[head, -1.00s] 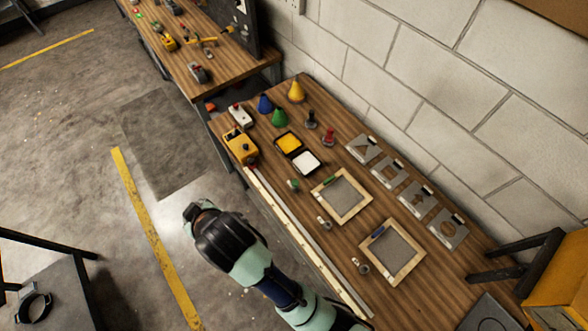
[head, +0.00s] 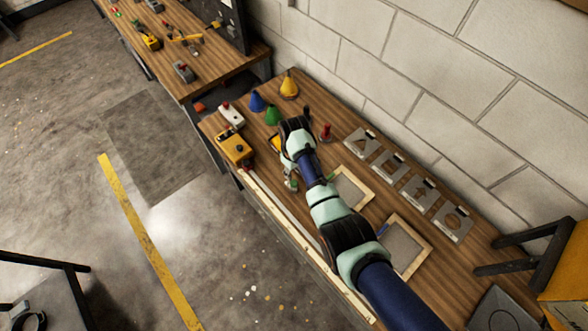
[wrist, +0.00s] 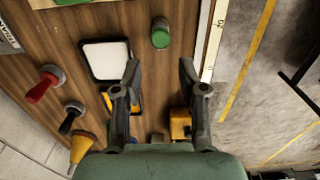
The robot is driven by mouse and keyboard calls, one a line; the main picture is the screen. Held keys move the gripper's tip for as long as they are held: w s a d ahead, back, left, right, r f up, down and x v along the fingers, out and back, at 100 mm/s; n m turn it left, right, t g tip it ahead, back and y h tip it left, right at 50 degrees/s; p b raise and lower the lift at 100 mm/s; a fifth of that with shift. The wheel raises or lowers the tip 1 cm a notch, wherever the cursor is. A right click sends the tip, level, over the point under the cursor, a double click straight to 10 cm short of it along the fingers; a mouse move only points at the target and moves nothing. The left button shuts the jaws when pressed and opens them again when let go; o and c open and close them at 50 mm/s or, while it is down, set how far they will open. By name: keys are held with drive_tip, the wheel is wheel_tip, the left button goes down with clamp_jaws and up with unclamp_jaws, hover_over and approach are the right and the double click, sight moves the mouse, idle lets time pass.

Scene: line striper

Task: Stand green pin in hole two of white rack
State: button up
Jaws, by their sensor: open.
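My gripper (wrist: 160,75) is open and empty above the wooden workbench in the wrist view. In the head view its dark body (head: 296,126) covers much of the ink pads, and its fingertips cannot be made out. A small upright cylinder with a green top (wrist: 160,35) stands ahead of the fingertips, between their lines; it also shows in the head view (head: 292,184). It may be the green pin, but I cannot tell. A small white block with a red knob (head: 231,115) stands at the bench's left end. No rack with holes can be made out.
A white pad (wrist: 105,60) lies left of the fingers. Wooden frames (head: 411,266) and steel plates (head: 452,222) lie to the right.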

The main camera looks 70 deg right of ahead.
sight(294, 182)
wheel_tip(294, 182, down, 9)
drive_tip(key=b, duration=0.7)
drive_tip(key=shift+r, duration=0.1)
clamp_jaws()
idle(0.3)
